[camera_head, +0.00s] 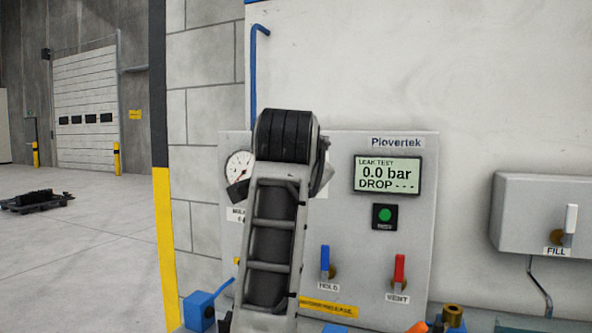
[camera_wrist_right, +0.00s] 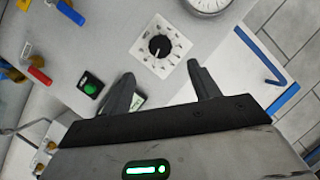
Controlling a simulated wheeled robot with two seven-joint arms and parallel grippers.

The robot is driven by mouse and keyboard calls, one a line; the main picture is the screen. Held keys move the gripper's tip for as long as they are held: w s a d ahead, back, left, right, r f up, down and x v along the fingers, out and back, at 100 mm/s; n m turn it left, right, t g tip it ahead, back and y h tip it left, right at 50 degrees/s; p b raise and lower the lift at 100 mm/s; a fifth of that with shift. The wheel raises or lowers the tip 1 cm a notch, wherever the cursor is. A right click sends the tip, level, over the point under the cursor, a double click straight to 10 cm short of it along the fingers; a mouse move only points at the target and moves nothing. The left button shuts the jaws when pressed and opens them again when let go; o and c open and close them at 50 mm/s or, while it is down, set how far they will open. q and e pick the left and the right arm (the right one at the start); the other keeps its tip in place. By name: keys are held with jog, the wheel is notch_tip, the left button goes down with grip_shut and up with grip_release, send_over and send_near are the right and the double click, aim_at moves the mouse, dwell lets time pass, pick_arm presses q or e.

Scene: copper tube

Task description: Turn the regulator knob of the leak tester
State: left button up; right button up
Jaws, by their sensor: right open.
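The regulator knob (camera_wrist_right: 159,46) is black with a white pointer line, on a white square scale plate on the leak tester panel (camera_head: 425,235). It shows in the wrist view; in the head view my arm hides it. My right gripper (camera_wrist_right: 160,71) is open and empty. Its two fingers point toward the panel, and the knob appears just beyond and between the fingertips, not gripped. Whether a finger touches the panel I cannot tell. The display (camera_head: 387,174) reads 0.0 bar and DROP with dashes. My left gripper is not in view.
A round gauge (camera_head: 238,166), a green button (camera_head: 384,215), a blue HOLD lever (camera_head: 325,262) and a red VENT lever (camera_head: 399,270) sit on the panel around my arm. A grey FILL box (camera_head: 525,200) is on the right. Blue blocks and brass fittings (camera_head: 452,315) stand below.

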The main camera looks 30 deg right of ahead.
jog(key=v, duration=0.5)
jog(key=shift+s+a+r+b, duration=0.1)
jog(key=shift+s+a+b, duration=0.05)
jog(key=shift+s+b, duration=0.2)
